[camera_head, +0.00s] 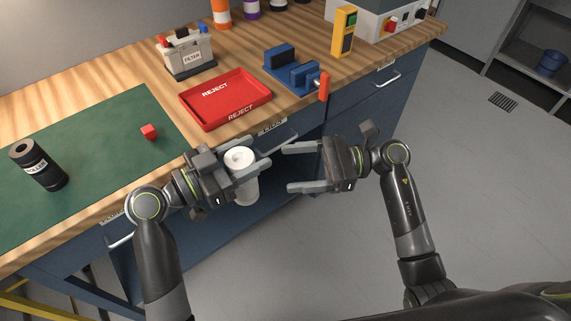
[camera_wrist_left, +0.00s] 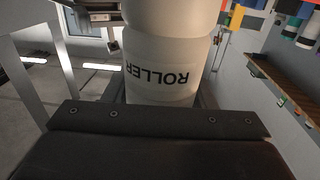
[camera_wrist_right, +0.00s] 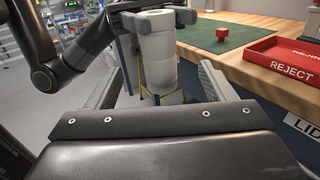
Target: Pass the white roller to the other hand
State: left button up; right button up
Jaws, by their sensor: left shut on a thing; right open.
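The white roller (camera_head: 246,188) is an upright white cylinder with a hollow top, held in front of the bench edge. My left gripper (camera_head: 250,172) is shut on it around its upper part. In the left wrist view the white roller (camera_wrist_left: 160,66) fills the middle, with "ROLLER" printed upside down. My right gripper (camera_head: 290,168) is open and empty, its fingers pointing left toward the roller with a gap between. In the right wrist view the white roller (camera_wrist_right: 158,55) stands ahead, between the lines of the two open fingers and beyond them.
Open floor lies right of the bench.

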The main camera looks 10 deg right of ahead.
jog(key=a, duration=1.2)
jog(key=shift+c, duration=0.3)
jog(key=c, duration=1.2)
pick_arm(q)
jog(key=o, duration=1.6)
jog(key=shift+c, duration=0.2)
pick_arm(e)
jog(key=shift+o, duration=0.2)
